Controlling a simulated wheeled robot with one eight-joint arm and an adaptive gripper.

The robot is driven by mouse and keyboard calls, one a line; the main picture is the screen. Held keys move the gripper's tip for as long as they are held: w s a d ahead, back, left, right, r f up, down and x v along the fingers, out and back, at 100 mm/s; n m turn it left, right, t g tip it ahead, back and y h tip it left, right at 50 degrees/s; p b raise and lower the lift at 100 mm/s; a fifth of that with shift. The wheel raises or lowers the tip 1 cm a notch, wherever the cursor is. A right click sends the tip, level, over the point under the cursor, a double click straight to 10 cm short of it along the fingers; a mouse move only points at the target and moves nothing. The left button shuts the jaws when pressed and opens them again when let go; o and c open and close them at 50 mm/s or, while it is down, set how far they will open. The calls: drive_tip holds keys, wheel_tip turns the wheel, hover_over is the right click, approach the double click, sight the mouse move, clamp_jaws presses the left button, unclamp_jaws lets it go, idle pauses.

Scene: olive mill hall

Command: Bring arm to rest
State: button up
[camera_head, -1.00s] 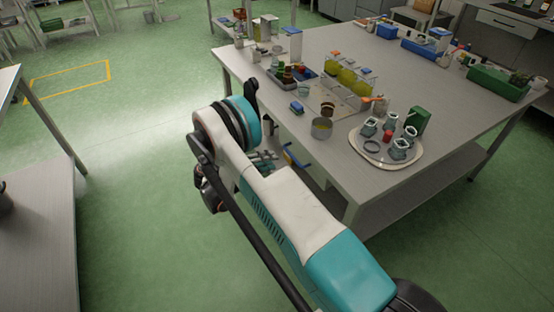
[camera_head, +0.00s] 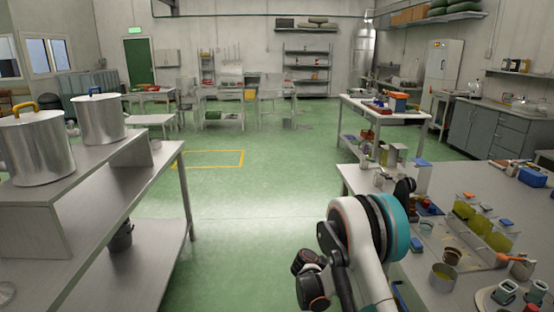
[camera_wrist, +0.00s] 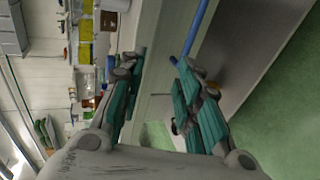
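My gripper (camera_wrist: 160,68) shows in the wrist view, with its two teal-padded fingers apart and nothing between them. It is beside the edge of the steel worktable (camera_wrist: 150,105). A blue bar (camera_wrist: 195,35) lies past the fingertips, apart from them as far as I can tell. In the head view my arm is folded at the bottom, right of centre, beside the left edge of the worktable (camera_head: 359,181). The gripper itself is hidden there or out of the picture.
The right worktable carries glass vessels of yellow liquid (camera_head: 497,241), a metal beaker (camera_head: 443,278) and a tray (camera_head: 484,298). On the left a steel bench (camera_head: 120,192) holds two large pots (camera_head: 38,148). Green floor (camera_head: 235,205) between them is clear.

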drive_tip(key=s+a+r+t+y, duration=0.1)
drive_tip(key=s+r+y, duration=0.35)
drive_tip(key=r, duration=0.55)
drive_tip(key=s+a+r+t+y, duration=0.1)
drive_tip(key=s+a+r+y, duration=0.15)
drive_tip(key=s+r, duration=0.55)
drive_tip(key=s+a+r+t+y, duration=0.2)
drive_tip(key=s+a+r+y, duration=0.1)
drive_tip(key=s, duration=0.7)
drive_tip(key=s+a+r+m+t+y, duration=0.1)
drive_tip(key=s+a+r+y, duration=0.2)
drive_tip(key=s, duration=0.7)
drive_tip(key=a, duration=0.2)
drive_tip(key=shift+s+a+r+t+y, duration=0.15)
drive_tip(key=shift+s+a+t+y, duration=0.1)
drive_tip(key=shift+a+t+y, duration=0.15)
drive_tip(key=shift+d, duration=0.1)
